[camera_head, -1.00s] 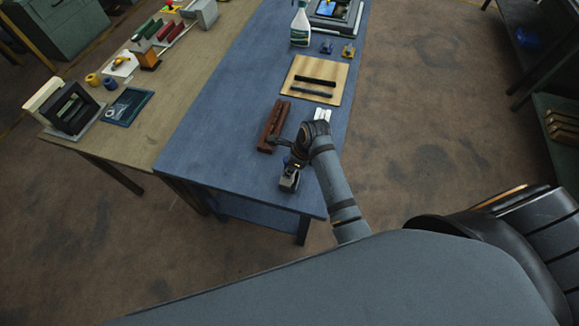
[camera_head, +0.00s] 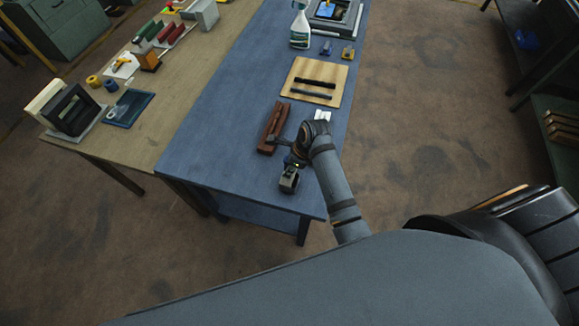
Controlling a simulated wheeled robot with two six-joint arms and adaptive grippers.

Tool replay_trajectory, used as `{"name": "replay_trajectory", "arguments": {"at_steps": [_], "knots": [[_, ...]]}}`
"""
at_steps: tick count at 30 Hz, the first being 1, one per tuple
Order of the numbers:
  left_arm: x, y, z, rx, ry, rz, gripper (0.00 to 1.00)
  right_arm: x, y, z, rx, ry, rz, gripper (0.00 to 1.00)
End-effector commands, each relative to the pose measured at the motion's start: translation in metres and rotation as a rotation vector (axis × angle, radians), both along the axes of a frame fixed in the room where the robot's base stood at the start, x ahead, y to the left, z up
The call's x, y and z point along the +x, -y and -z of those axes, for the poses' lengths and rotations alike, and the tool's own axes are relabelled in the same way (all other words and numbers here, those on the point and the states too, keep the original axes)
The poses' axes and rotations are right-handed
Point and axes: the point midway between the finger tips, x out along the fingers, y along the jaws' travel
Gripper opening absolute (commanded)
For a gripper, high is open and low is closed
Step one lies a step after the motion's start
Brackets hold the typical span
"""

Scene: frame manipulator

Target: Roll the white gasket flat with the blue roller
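A small white piece (camera_head: 322,115), perhaps the gasket, lies on the blue table just past my wrist, which partly hides it. My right arm comes in from the lower right, and its gripper (camera_head: 289,179) is low over the near end of the table. A little blue shows beside the gripper, but I cannot tell whether it is the roller or whether the fingers hold anything. A small blue item (camera_head: 327,47) stands farther up the table; it is too small to identify. My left gripper is not in view.
A brown block (camera_head: 273,128) lies left of my wrist. A wooden board (camera_head: 332,72) with two dark strips, a spray bottle (camera_head: 300,27) and a small yellow item (camera_head: 348,52) are farther along. The table's left side is clear. A wooden bench (camera_head: 135,140) stands left.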

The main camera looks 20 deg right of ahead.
Motion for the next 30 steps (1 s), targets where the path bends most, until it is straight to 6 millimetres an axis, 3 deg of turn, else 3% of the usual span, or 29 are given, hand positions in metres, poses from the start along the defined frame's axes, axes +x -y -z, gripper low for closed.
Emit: {"name": "replay_trajectory", "arguments": {"at_steps": [18,30], "knots": [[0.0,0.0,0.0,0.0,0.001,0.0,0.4,0.001,0.0,-0.055,0.001,0.003,0.001,0.0],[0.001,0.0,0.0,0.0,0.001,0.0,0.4,0.001,0.001,-0.059,0.0,0.002,0.001,0.0]]}}
